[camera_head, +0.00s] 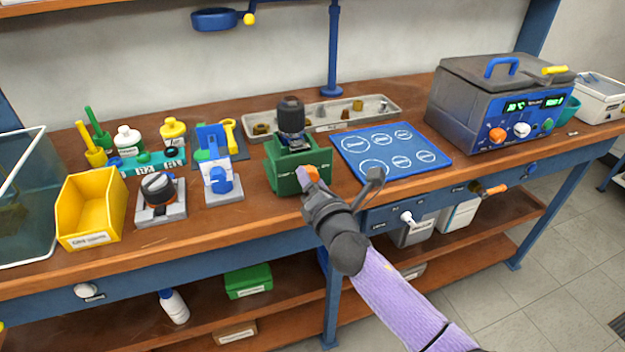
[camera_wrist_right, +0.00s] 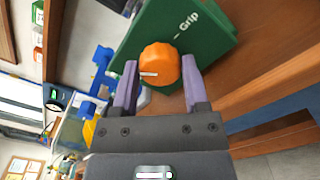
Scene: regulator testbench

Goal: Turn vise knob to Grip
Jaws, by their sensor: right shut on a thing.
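The green vise (camera_head: 286,176) stands on the workbench and holds a dark regulator part (camera_head: 291,115) upright in its top. Its orange knob (camera_head: 308,174) is on the front face. It also shows in the right wrist view, where the knob (camera_wrist_right: 159,65) carries a short white line toward its left side. The white word "Grip" (camera_wrist_right: 187,25) is printed up and right of the knob there, with a short tick, apart from the line. My right gripper (camera_head: 316,184) is shut on the knob, one finger on each side. My left gripper is not in view.
A blue mat (camera_head: 433,167) with labelled circles lies right of the vise, a blue-and-white clamp (camera_head: 222,182) left of it. A grey tray (camera_head: 385,109) stands behind. A yellow bin (camera_head: 90,208) is far left, a grey bath with knobs (camera_head: 480,100) at right.

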